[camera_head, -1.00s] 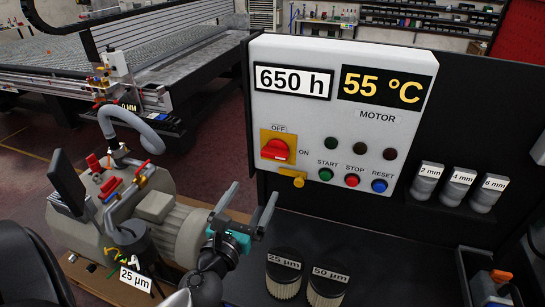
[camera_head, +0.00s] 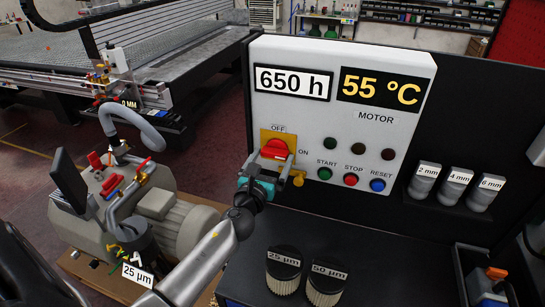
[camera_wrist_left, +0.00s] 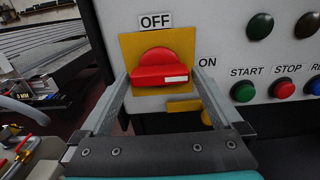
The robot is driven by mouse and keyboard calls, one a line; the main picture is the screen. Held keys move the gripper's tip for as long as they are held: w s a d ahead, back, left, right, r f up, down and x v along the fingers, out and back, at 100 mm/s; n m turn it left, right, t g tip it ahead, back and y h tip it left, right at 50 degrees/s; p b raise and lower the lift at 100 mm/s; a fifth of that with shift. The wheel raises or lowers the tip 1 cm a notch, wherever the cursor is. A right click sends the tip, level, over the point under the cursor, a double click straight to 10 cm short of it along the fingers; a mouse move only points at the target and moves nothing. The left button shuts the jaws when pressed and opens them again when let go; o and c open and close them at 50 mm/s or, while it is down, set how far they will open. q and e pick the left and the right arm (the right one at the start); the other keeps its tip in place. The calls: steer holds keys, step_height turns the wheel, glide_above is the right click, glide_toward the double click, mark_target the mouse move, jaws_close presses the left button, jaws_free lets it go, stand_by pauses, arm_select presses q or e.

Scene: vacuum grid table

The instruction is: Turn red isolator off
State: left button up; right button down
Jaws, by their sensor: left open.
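The red isolator (camera_head: 275,149) is a red rotary handle on a yellow plate (camera_head: 291,136) on the grey control panel. Its handle lies horizontal, with its white mark pointing right toward ON in the left wrist view (camera_wrist_left: 160,74). OFF is printed above it. My left gripper (camera_head: 276,163) is open at the isolator. In the left wrist view my left gripper's fingers (camera_wrist_left: 157,92) stand on either side of the red handle; I cannot tell whether they touch it. A yellow tab (camera_head: 298,179) sits below the plate. My right gripper is not in view.
START (camera_head: 325,174), STOP (camera_head: 350,179) and RESET (camera_head: 377,185) buttons sit right of the isolator. Two filters (camera_head: 283,268) stand on the dark bench below. A grey pump (camera_head: 160,215) with a hose stands at the left.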

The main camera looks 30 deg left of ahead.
arm_select(q)
steer(key=shift+w+a, duration=0.1)
steer(key=shift+w, duration=0.25)
steer(key=c, duration=1.1)
